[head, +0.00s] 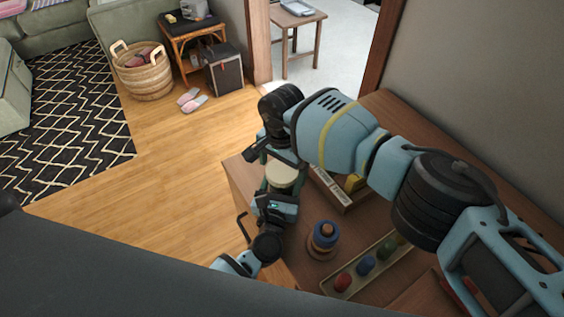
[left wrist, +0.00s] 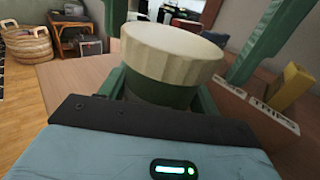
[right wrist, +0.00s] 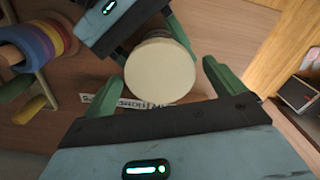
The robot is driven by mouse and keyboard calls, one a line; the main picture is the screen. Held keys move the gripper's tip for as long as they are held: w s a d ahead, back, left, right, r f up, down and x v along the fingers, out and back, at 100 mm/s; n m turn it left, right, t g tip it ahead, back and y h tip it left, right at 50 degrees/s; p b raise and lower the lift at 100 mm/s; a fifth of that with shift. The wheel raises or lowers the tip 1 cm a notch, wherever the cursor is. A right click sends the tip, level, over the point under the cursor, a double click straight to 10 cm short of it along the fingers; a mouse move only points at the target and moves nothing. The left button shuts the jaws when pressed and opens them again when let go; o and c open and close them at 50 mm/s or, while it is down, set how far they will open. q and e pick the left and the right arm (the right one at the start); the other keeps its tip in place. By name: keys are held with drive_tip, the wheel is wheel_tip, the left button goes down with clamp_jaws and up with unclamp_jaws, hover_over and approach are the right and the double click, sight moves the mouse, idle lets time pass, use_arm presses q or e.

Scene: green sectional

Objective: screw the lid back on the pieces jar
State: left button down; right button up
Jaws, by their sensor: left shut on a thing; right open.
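The pieces jar (left wrist: 165,92) is dark below a broad cream lid (left wrist: 172,50). The lid sits on top of the jar and looks about level; whether its thread is engaged cannot be told. The lid also shows in the head view (head: 280,174) and from above in the right wrist view (right wrist: 160,72). My left gripper (left wrist: 165,88) is shut around the jar's body below the lid. My right gripper (right wrist: 160,80) is open above, with one green finger on each side of the lid, apart from it. The jar's lower part is hidden by my left gripper.
A lettered wooden box (head: 338,190) with a yellow block (head: 354,183) stands beside the jar. A ring stacker (head: 324,237) and a tray (head: 385,268) of coloured pieces lie nearer on the wooden table (head: 300,268). The table edge is close on the left.

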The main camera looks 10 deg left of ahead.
drive_tip(key=shift+c, duration=0.4)
drive_tip(key=c, duration=1)
drive_tip(key=m, duration=0.4)
drive_tip(key=shift+c, duration=0.2)
drive_tip(key=m, duration=0.9)
drive_tip(key=shift+m, duration=0.3)
drive_tip(key=m, duration=0.4)
drive_tip(key=o, duration=1.2)
wheel_tip(320, 180, up, 12)
